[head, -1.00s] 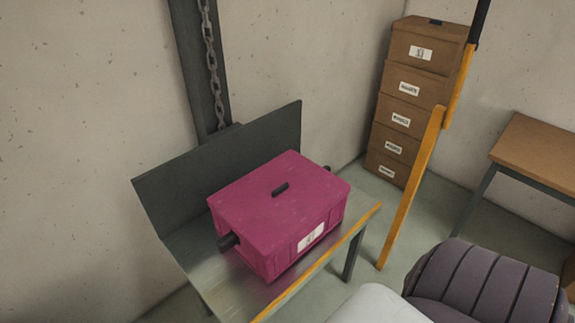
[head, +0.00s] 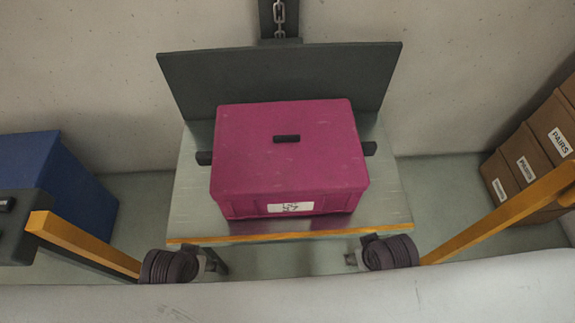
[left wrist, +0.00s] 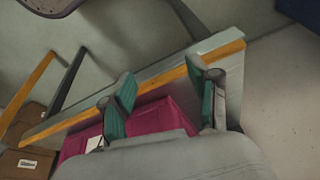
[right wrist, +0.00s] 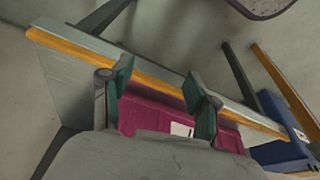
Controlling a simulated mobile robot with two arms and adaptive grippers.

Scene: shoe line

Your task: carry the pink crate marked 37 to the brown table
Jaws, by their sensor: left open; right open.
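The pink crate (head: 290,150) sits flat on a metal stand (head: 190,215) with a yellow front edge. It has a dark slot on its lid, dark side handles and a white front label too small to read surely. It also shows in the left wrist view (left wrist: 165,117) and the right wrist view (right wrist: 150,113). My left gripper (left wrist: 158,72) and my right gripper (right wrist: 158,70) are open, with green pads. Both appear over the stand's front edge, with nothing visibly held. In the head view my arms are low, in front of the stand. The brown table is out of view.
A dark back panel (head: 280,80) rises behind the crate. A blue box (head: 80,185) stands at the left. Stacked cardboard boxes (head: 550,140) stand at the right. Yellow bars (head: 500,215) slant in at both sides. Some floor shows beside the stand.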

